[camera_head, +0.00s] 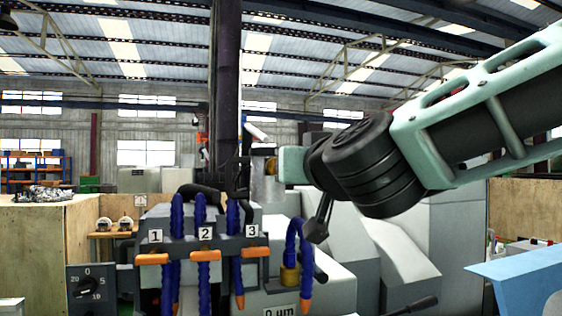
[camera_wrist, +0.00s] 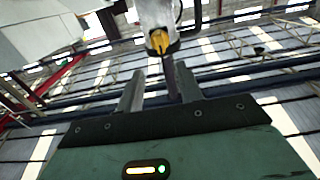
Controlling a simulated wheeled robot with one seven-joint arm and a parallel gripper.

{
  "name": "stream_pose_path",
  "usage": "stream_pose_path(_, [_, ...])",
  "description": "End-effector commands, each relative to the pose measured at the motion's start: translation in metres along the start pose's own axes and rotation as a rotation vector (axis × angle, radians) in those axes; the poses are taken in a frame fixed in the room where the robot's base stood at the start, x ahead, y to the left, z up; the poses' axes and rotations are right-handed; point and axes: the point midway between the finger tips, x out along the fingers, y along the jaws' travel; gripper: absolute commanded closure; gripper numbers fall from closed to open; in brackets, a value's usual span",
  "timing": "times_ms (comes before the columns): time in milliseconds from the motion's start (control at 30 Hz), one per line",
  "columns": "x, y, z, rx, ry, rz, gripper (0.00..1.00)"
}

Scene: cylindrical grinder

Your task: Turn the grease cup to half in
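The grease cup appears to be the ribbed yellow piece (camera_wrist: 160,41) at the mouth of a pale housing in the wrist view. A small brass piece (camera_head: 271,166) beside the end of my arm in the head view looks like the same part. My gripper (camera_wrist: 160,68) has its two fingers apart, with nothing held between them. The yellow piece lies beyond the fingertips and seems apart from them. In the head view my gripper's pale green body shows, but its fingers are hard to make out. The cup's turn marks cannot be read.
Blue hoses (camera_head: 203,225) with orange levers and plates 1, 2 and 3 stand before the machine. Another blue hose with a brass fitting (camera_head: 290,277) hangs under my arm. A dark column (camera_head: 226,90) rises behind. A dial box (camera_head: 89,290) is at lower left.

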Motion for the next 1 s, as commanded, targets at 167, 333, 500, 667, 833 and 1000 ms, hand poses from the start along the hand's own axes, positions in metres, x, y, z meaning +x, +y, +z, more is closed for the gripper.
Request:
stream_pose_path(167, [0.040,0.000,-0.002,-0.001,-0.003,0.001,0.64])
stream_pose_path(333, [0.072,0.000,-0.002,0.001,-0.003,0.001,0.64])
stream_pose_path(500, [0.096,0.000,-0.002,0.000,-0.002,0.000,0.64])
stream_pose_path(667, [0.105,0.000,-0.001,0.000,-0.001,0.000,0.64])
stream_pose_path(833, [0.107,0.000,0.000,0.000,0.000,-0.001,0.64])
stream_pose_path(1000, [0.107,0.000,0.000,0.000,0.000,-0.001,0.72])
